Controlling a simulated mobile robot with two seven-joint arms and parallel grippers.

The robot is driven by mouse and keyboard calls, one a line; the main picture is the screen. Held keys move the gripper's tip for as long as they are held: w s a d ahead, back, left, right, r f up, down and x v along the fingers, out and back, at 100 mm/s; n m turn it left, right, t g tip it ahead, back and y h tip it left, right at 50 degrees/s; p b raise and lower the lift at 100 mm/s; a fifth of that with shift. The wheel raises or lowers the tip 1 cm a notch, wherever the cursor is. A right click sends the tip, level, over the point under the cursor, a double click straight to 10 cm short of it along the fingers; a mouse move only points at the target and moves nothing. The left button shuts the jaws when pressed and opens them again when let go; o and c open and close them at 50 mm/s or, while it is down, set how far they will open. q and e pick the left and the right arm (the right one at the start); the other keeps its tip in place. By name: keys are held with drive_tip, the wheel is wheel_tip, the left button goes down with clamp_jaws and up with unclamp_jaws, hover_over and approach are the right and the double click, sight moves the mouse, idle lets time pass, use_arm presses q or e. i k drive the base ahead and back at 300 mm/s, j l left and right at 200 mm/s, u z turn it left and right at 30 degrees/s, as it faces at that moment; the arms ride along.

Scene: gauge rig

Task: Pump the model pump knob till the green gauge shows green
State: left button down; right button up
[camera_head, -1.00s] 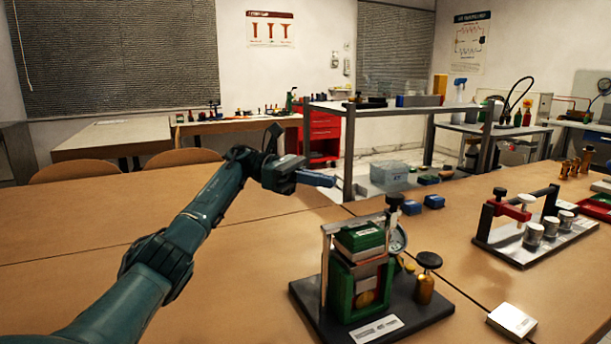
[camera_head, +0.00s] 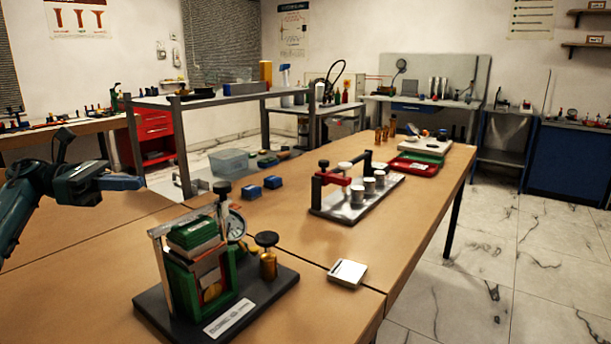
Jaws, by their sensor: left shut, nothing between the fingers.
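The model pump rig stands on a black base plate (camera_head: 262,296) at the front of the table. It has a green body (camera_head: 186,290) in a metal frame. A round gauge (camera_head: 236,226) sits behind the body, partly hidden and turned side-on, so its reading cannot be told. A black knob (camera_head: 266,239) tops a brass cylinder (camera_head: 268,265) at the right of the plate. Another black knob (camera_head: 222,188) is on top of the frame. My left gripper (camera_head: 128,183) is shut and empty, in the air to the left of the rig, apart from it. My right gripper is not in view.
A small white box (camera_head: 347,273) lies right of the rig. A metal plate with a red clamp and white cylinders (camera_head: 352,201) stands farther right. The table's right edge is beyond. Bare tabletop lies left of the rig.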

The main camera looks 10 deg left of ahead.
sight(265, 239)
drive_tip(key=k, duration=1)
